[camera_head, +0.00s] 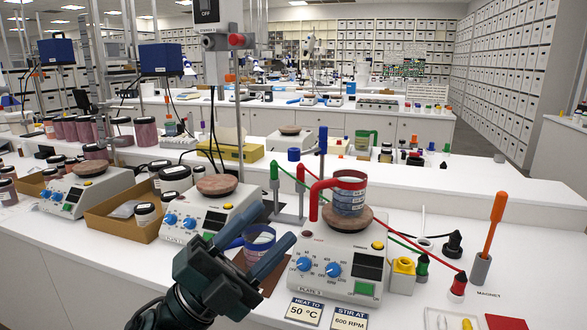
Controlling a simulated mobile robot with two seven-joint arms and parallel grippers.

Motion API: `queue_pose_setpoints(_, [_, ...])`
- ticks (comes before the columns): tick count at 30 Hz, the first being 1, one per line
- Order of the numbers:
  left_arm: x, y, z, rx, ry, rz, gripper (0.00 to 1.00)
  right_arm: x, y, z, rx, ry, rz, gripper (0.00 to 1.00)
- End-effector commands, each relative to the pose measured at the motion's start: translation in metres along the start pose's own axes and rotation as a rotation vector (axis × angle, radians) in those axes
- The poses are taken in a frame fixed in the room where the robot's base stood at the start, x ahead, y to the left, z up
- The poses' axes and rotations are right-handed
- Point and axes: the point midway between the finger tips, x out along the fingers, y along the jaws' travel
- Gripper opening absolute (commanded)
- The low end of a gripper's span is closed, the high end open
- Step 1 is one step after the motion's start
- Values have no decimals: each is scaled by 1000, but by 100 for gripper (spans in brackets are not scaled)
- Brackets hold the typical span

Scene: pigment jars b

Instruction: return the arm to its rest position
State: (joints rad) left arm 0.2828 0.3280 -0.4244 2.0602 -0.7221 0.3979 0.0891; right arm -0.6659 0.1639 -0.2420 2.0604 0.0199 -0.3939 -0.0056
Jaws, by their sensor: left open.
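My left gripper (246,259) comes in from the bottom left and is open, with its dark fingers pointing up and right over the white bench. A clear beaker with a blue rim and blue handle (260,238) stands just beyond the fingers, partly hidden by them. I cannot tell whether they touch it. My right gripper is not in view.
Two more hot plates (205,212) (85,188) and a cardboard tray with jars (108,226) stand left. An orange-handled stick (495,222) stands in a grey holder at right. Signs (304,310) stand at the front. A stand's pole rises behind the middle hot plate.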

Motion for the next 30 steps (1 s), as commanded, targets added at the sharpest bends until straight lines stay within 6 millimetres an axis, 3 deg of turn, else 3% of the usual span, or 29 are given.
queue_pose_setpoints(4, [-76, 54, 49, -326, -410, -37, 49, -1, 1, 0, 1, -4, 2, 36])
queue_pose_setpoints(8, [-156, 111, 66, -573, -752, -32, 49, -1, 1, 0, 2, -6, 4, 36])
queue_pose_setpoints(12, [-244, 170, 52, -801, -1080, 0, 49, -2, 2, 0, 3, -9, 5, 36])
queue_pose_setpoints(15, [-298, 203, 28, -935, -1275, 29, 49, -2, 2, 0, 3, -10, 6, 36])
queue_pose_setpoints(18, [-338, 226, 2, -1037, -1421, 55, 49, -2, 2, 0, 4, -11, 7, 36])
queue_pose_setpoints(23, [-370, 244, -26, -1125, -1545, 84, 49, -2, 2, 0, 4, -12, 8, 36])
queue_pose_setpoints(30, [-376, 247, -31, -1143, -1568, 88, 49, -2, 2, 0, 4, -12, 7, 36])
